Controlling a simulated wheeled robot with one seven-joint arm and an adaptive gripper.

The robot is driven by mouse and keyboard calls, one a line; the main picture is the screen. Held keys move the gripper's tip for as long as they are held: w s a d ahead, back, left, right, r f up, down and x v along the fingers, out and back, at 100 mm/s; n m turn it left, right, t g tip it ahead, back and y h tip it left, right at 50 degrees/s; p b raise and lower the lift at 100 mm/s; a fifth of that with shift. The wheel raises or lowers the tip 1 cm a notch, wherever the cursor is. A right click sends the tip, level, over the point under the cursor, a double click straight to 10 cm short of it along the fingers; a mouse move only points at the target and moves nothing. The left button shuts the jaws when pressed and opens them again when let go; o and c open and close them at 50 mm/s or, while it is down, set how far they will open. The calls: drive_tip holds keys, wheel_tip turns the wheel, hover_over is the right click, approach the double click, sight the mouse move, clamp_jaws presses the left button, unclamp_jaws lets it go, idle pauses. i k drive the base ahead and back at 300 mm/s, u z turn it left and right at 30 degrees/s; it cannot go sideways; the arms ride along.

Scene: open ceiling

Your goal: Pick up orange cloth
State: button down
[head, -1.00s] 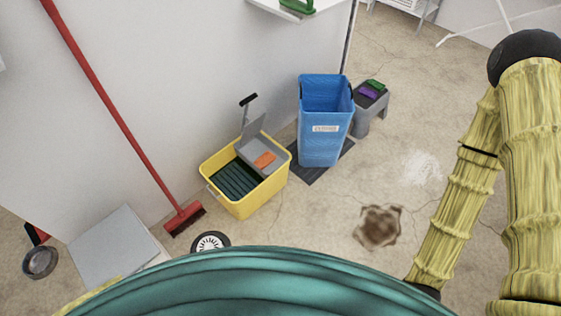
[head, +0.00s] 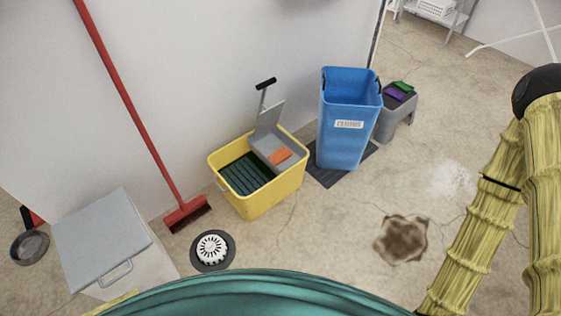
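The orange cloth (head: 280,155) is a small flat patch. It lies on the grey wringer tray (head: 264,145) at the right side of the yellow mop bucket (head: 258,200). The bucket stands on the floor against the wall, with a grey lever and black handle rising from it. My arm, in a yellow sleeve, shows at the right edge. My gripper is outside the view, so its state is hidden.
A blue bin (head: 345,140) stands on a dark mat just right of the bucket. A red broom (head: 130,110) leans left. A round drain (head: 212,250) and a grey-lidded box (head: 100,240) are near. Floor at right is clear.

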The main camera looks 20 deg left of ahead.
sight(282, 154)
drive_tip(key=z, duration=0.4)
drive_tip(key=i, duration=0.65)
drive_tip(key=u, duration=1.8)
drive_tip(key=i, duration=0.5)
drive_tip(key=u, duration=0.05)
